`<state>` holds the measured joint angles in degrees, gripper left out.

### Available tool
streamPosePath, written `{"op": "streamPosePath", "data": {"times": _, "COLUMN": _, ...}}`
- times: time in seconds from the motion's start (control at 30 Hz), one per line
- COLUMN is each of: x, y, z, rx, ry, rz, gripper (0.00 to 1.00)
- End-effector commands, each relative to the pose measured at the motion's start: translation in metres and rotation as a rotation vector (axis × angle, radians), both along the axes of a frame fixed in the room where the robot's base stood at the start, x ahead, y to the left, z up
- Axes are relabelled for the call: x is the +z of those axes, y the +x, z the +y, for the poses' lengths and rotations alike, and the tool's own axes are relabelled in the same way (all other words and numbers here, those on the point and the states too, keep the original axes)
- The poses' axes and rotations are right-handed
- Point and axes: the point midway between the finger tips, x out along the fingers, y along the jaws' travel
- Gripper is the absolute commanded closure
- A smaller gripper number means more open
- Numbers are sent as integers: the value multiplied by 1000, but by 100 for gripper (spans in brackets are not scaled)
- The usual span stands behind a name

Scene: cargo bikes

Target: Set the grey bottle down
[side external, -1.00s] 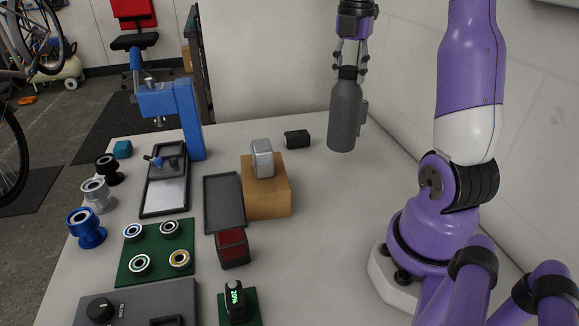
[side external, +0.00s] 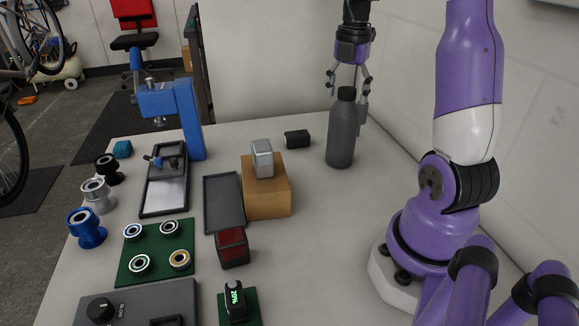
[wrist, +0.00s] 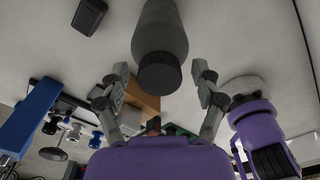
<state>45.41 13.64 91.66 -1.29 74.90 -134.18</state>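The grey bottle (side external: 341,135) stands upright on the table at the back right, with its dark cap on top. In the wrist view the bottle (wrist: 160,30) shows with its dark cap (wrist: 159,72) towards me. My gripper (side external: 348,90) is above and around the bottle's top, its fingers spread apart with gaps on both sides. In the wrist view the fingers of my gripper (wrist: 160,88) also stand clear of the cap. Nothing is held.
A small black block (side external: 297,138) lies left of the bottle. A cardboard box (side external: 266,198) with a silver item (side external: 262,158) on it stands further left. A blue press (side external: 180,115) is at the back left.

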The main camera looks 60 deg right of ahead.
Motion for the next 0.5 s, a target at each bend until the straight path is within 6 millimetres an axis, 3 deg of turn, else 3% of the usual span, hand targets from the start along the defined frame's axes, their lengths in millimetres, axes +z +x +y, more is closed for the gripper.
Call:
{"op": "streamPosePath", "data": {"times": 0.27, "x": 5, "y": 0, "z": 0, "rx": 0, "ry": -1, "rz": -1, "gripper": 24}}
{"op": "streamPosePath", "data": {"times": 0.37, "x": 17, "y": 1, "z": -1, "rx": 1, "ry": -2, "rz": -3, "gripper": 24}}
{"op": "streamPosePath", "data": {"times": 0.5, "x": 50, "y": 1, "z": -1, "rx": 0, "ry": -5, "rz": -5, "gripper": 24}}
